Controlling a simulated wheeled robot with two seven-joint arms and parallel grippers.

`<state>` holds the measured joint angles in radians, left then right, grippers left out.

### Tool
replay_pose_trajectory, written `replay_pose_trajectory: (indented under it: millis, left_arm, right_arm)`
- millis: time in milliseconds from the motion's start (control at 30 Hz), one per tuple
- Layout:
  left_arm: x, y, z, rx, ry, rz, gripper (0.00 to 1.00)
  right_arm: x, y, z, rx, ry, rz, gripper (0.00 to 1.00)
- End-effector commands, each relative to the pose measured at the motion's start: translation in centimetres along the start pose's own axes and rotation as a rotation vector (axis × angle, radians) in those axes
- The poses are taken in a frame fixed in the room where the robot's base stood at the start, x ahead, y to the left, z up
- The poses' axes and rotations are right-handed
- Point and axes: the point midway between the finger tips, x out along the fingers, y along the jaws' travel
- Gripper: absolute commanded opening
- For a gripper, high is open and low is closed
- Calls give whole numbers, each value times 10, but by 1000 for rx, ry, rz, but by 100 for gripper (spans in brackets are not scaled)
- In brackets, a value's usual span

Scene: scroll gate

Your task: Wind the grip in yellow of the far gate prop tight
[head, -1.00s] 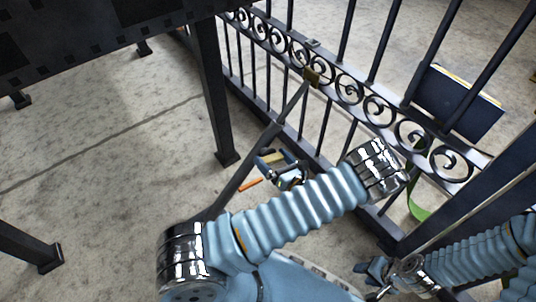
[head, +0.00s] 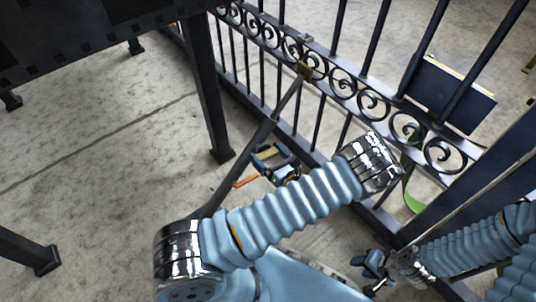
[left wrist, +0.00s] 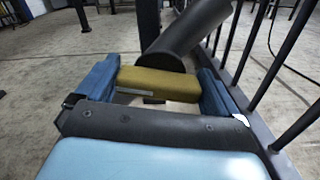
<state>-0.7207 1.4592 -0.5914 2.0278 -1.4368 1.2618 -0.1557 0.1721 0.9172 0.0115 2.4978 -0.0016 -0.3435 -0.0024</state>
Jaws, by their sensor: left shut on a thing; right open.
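My left gripper (head: 271,157) is shut on the grip. In the left wrist view the yellow grip (left wrist: 158,83) lies crosswise between the two blue fingers, with the prop's dark tube (left wrist: 190,35) just beyond it. My left arm hides the prop's lower end in the head view. My right gripper (head: 374,270) is open and empty, low at the right.
An orange bar (head: 245,181) lies near the prop, left of my left gripper. A dark table (head: 95,35) with a leg (head: 207,100) stands at the left. A dark blue panel (head: 450,95) and a green curved strip (head: 411,190) are at the gate's right. Floor at left is clear.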

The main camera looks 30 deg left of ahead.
Motion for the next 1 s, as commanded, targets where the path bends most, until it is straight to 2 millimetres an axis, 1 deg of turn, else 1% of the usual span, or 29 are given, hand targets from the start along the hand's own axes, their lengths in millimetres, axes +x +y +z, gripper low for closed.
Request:
replay_pose_trajectory:
  millis: [533, 1000]
  left_arm:
    - [-1, 2, -2, -497, 0, 0, 65]
    - [-1, 3, -4, -943, 1, -1, 65]
  right_arm:
    - [7, 2, 0, 0, -1, -1, 43]
    - [18, 6, 0, 0, 2, -1, 43]
